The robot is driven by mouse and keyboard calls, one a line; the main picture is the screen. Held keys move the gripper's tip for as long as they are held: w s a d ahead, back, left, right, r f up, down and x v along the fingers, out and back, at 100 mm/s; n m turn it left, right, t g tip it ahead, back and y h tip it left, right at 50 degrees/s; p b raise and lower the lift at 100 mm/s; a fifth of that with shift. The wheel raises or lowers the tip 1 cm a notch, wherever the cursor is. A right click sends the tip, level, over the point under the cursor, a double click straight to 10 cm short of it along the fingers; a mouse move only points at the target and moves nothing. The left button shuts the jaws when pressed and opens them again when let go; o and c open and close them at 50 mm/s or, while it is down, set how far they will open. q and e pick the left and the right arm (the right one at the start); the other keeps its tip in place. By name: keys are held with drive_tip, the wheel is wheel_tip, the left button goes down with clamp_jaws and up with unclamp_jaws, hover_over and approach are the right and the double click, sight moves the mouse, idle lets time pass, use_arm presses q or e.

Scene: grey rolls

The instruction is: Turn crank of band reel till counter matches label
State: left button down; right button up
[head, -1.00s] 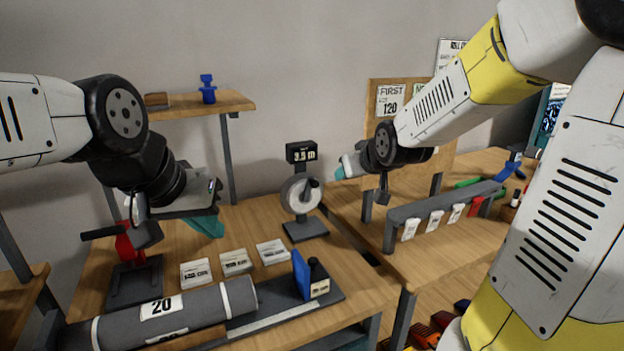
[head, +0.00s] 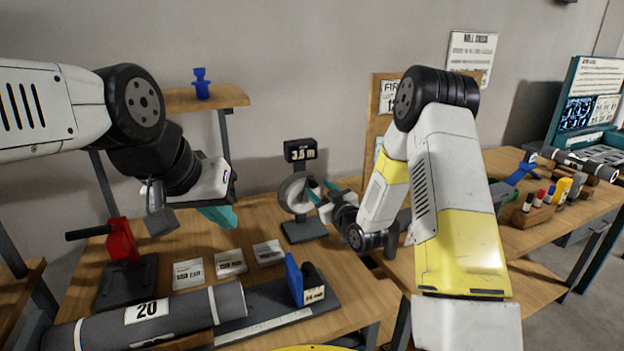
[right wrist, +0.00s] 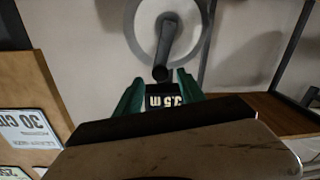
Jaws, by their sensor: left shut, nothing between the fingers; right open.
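The band reel (head: 291,195) stands upright on a dark base at the back of the bench, with a pale disc. Its counter (head: 300,151) sits above the disc and seems to read 3.5 m; it shows upside down in the right wrist view (right wrist: 165,100). The dark crank (right wrist: 162,50) crosses the disc, its knob (right wrist: 160,73) just beyond and between my right fingertips. My right gripper (head: 321,189) is open at the reel's right side, partly covering the crank in the head view. My left gripper (head: 218,215) is shut and empty above the bench's left part. Which label belongs to the reel, I cannot tell.
A grey roll (head: 180,314) marked 20 lies at the front. Several cards, including one at the left (head: 188,273), lie behind it. A red lever press (head: 122,242) stands left, and a blue-faced block (head: 294,280) sits on the grey plate. A notice board (head: 384,92) stands behind my right arm.

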sight(309, 180)
drive_tip(key=x, duration=0.7)
drive_tip(key=shift+w+a, duration=0.2)
drive_tip(key=shift+w, duration=0.15)
clamp_jaws()
